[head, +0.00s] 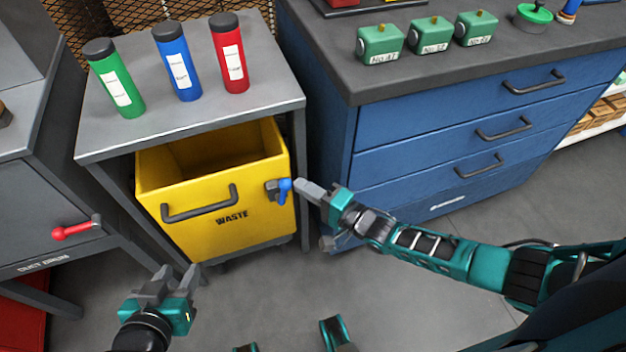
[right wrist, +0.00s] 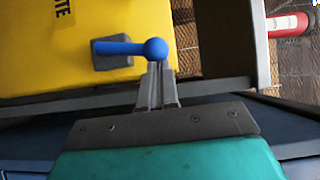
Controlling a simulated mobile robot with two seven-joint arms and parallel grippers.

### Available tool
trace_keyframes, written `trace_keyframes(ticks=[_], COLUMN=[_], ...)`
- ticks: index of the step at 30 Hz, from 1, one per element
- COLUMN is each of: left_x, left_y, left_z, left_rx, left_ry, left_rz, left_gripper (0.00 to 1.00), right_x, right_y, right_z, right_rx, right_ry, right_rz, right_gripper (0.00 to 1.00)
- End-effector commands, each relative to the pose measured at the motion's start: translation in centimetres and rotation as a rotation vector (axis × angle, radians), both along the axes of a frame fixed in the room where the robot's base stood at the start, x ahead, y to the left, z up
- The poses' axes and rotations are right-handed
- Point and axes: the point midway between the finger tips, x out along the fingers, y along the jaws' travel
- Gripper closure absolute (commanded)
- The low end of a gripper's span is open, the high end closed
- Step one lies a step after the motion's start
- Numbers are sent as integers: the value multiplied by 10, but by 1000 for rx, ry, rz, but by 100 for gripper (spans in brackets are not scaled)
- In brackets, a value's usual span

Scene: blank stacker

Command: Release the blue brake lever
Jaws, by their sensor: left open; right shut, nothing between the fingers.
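The blue brake lever (head: 285,190) is on a grey mount at the right side of the yellow waste bin's (head: 215,228) front. In the right wrist view the lever (right wrist: 130,49) has a round knob and lies across the picture. My right gripper (head: 300,186) is shut with nothing in it, its fingertips at the lever's knob. In the right wrist view its fingertips (right wrist: 156,68) are just below the knob; I cannot tell if they touch it. My left gripper (head: 176,280) is open and empty, low in front of the bin.
The bin stands under a grey table with green (head: 117,80), blue (head: 177,62) and red (head: 230,54) bottles on top. A blue drawer cabinet (head: 420,150) is to the right. A dust drum cabinet with a red handle (head: 76,230) is at left. Floor in front is clear.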

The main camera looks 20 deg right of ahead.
Motion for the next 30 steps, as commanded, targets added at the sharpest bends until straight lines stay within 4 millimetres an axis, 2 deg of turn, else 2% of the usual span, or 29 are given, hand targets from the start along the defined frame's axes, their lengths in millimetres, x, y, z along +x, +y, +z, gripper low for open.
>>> trace_keyframes(ticks=[1, 4, 9, 30], left_x=[0, 0, 0, 1], left_y=[0, 0, -1, -1], left_z=[8, 11, 15, 12], left_rx=[0, -1, -2, -6], left_ry=[-1, 0, 0, 2], left_rz=[0, -1, 0, 9], left_gripper=[57, 57, 57, 57], right_x=[0, 0, 0, 0], right_y=[3, 8, 14, 18], right_z=[6, 8, 9, 10], right_rx=[-28, -83, -76, -74], right_ry=[-2, -5, -4, -4], right_rz=[0, -1, -1, 0], right_gripper=[100, 100, 100, 100])
